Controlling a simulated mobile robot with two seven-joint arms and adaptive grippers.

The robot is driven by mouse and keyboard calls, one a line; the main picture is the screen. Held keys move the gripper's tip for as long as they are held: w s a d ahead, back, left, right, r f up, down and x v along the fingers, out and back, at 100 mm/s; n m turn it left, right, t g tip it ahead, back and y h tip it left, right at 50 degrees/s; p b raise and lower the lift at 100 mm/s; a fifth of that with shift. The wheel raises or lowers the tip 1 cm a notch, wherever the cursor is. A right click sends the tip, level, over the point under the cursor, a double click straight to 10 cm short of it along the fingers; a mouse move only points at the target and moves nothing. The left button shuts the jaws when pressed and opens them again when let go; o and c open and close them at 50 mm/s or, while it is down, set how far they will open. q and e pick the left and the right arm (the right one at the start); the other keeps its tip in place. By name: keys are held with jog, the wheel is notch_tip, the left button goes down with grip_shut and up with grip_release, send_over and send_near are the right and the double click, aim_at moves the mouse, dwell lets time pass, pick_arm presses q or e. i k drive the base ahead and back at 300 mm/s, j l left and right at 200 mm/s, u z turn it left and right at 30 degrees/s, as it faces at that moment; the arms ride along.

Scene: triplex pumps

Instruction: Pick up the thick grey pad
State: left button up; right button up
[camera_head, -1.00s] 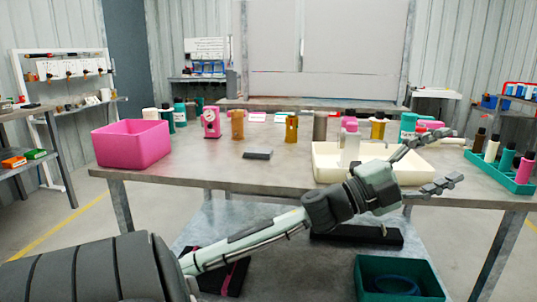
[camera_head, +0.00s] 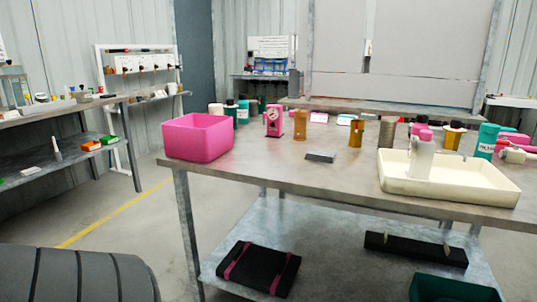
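A small dark grey pad (camera_head: 321,156) lies flat on the metal table (camera_head: 290,178), near the middle of its top. It has a lighter grey front edge, and how thick it is is hard to tell at this size. Neither of my grippers is in the head view. Only a dark ribbed part of my own body shows at the lower left.
A pink bin (camera_head: 197,137) stands left of the pad and a cream tray (camera_head: 450,183) with a white bottle to its right. Several bottles and a pink gauge (camera_head: 273,121) stand behind. A black strapped case (camera_head: 259,268) lies on the lower shelf.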

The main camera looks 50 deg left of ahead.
aim_at(313, 154)
jog(key=i+u, duration=0.1)
jog(key=u, duration=0.3)
jog(key=i+j+u, duration=0.1)
jog(key=u, duration=0.65)
jog(key=i+u, duration=0.15)
jog(key=u, duration=0.25)
jog(key=i+l, duration=0.2)
jog(key=i, duration=0.25)
jog(key=i+l, duration=0.25)
jog(key=i, duration=0.25)
jog(key=k+j+z, duration=0.1)
jog(key=k, duration=0.4)
